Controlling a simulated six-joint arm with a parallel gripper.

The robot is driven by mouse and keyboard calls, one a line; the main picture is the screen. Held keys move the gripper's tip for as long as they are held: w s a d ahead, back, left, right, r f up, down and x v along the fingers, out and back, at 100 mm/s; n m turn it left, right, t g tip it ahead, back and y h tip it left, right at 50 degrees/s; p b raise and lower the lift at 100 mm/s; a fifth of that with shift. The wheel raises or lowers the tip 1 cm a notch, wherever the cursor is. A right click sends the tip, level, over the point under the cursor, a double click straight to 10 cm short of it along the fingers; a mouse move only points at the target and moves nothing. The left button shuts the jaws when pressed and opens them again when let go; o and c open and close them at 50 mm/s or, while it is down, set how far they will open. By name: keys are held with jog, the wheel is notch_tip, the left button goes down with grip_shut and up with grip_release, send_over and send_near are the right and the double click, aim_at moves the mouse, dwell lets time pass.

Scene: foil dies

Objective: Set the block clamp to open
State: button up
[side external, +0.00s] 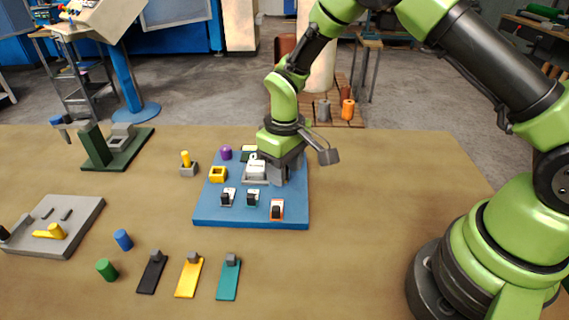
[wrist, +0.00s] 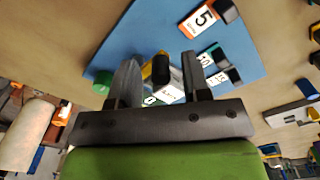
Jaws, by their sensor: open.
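My gripper (side external: 281,172) is over the back middle of the blue board (side external: 225,213), fingers pointing down. In the wrist view its two fingers (wrist: 158,70) stand apart. A white labelled block (wrist: 168,90) with black and yellow parts beside it shows between them; I cannot tell whether the fingers touch it. In the side view the white block (side external: 256,170) sits just left of the fingers. I cannot tell for sure which fixture is the block clamp. A grey plate with a yellow lever (side external: 50,232) lies at the far left.
Small number-tagged dies (side external: 277,210) stand along the board's front. A yellow square ring (side external: 218,174) and purple knob (side external: 226,152) are at its left. A green press-like fixture (side external: 103,148) stands back left. Colored strips (side external: 189,277) lie in front.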

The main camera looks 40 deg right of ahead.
notch_tip(320, 180, up, 10)
dwell(0.5)
jog(key=s+d+r+m+t+y, duration=0.1)
jog(key=s+r+t, duration=0.1)
jog(key=s+r, duration=0.3)
jog(key=s+d+r+m+t, duration=0.1)
jog(key=s+r+m, duration=0.1)
jog(key=r, duration=0.5)
jog(key=s+r+m+t+y, duration=0.1)
jog(key=s+r+m+t, duration=0.2)
jog(key=s, duration=1.1)
jog(key=shift+d+t, duration=0.35)
jog(key=shift+t, duration=0.25)
